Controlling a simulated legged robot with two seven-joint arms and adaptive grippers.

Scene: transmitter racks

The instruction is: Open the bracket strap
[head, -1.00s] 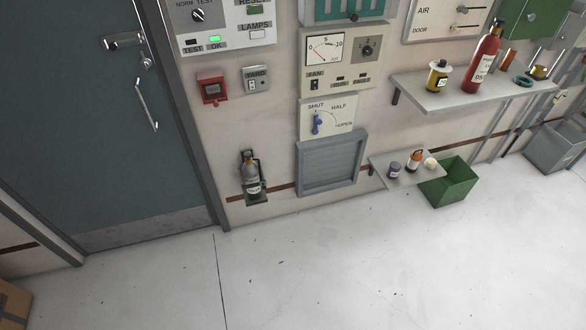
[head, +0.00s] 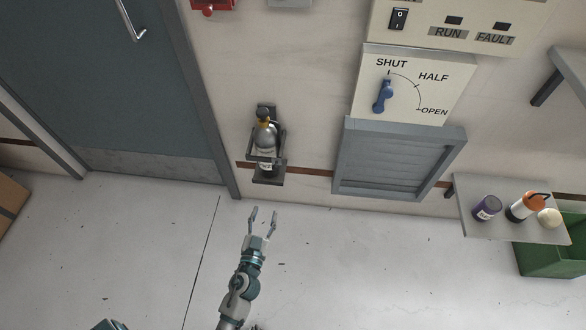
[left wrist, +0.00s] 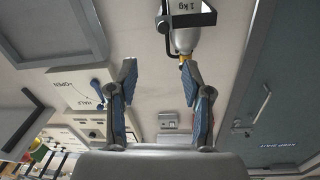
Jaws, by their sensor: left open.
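A small silver bottle (head: 264,138) stands upright in a dark wall bracket (head: 268,177) right of the door. A dark strap (head: 280,142) runs around the bottle at mid-height and looks closed. In the left wrist view the bottle (left wrist: 185,38) appears upside down, with the dark strap (left wrist: 208,14) near the top edge. My left gripper (head: 263,214) is open and empty, below the bracket and apart from it. Its two fingers also show in the left wrist view (left wrist: 161,88), the bottle lying beyond them. My right gripper is not in view.
A grey louvred panel (head: 395,160) and a lever plate (head: 410,88) are on the wall to the right. A small shelf (head: 510,222) with several containers sticks out farther right, above a green bin (head: 550,258). The door (head: 100,80) is at left.

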